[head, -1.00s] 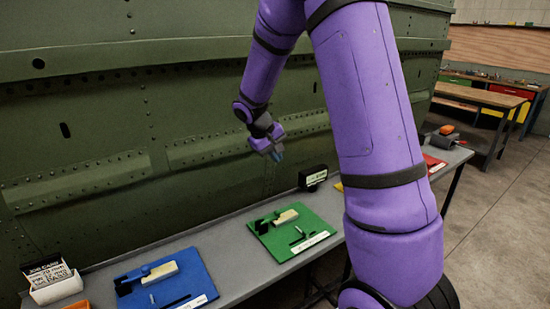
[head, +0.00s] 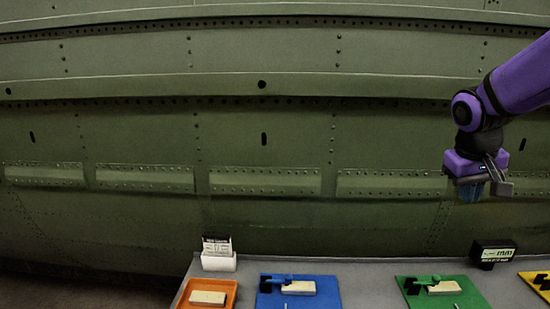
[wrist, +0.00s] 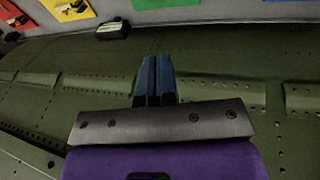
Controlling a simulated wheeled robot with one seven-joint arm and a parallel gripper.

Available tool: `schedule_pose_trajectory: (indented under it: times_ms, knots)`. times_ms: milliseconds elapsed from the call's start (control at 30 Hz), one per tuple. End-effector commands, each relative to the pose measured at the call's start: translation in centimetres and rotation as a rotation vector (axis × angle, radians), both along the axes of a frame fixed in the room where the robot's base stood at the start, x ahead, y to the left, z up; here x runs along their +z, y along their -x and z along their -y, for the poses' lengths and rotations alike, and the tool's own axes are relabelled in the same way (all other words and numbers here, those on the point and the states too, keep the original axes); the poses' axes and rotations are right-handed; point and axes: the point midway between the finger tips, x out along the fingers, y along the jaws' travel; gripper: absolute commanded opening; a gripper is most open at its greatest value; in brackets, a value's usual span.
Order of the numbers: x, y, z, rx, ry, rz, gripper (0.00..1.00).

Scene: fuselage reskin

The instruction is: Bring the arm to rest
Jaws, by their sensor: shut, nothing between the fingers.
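My gripper (head: 473,190) hangs at the right of the head view, at the end of my purple arm, pointing down. It is above the bench, in front of the green fuselage skin (head: 225,140). In the wrist view, the blue fingers of my gripper (wrist: 154,75) lie side by side, shut with nothing held. The riveted fuselage panel (wrist: 230,90) fills most of the wrist view behind the fingers.
A grey bench (head: 370,285) runs along the bottom. On it are an orange tray (head: 233,300), a white card holder (head: 219,262), a blue mat (head: 330,297), a green mat (head: 472,292), a yellow mat (head: 535,275) and a black display (head: 493,254). Space above the bench's left part is clear.

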Motion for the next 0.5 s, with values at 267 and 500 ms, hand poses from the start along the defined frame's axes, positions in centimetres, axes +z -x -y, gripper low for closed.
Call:
schedule_pose_trajectory:
  times_ms: [267, 500]
  knots:
    - [3.7, 6.7, -3.5, 0.039, -0.086, 0.117, 0.00]
    - [5.2, 12.5, -6.2, 0.081, -0.156, 0.211, 0.00]
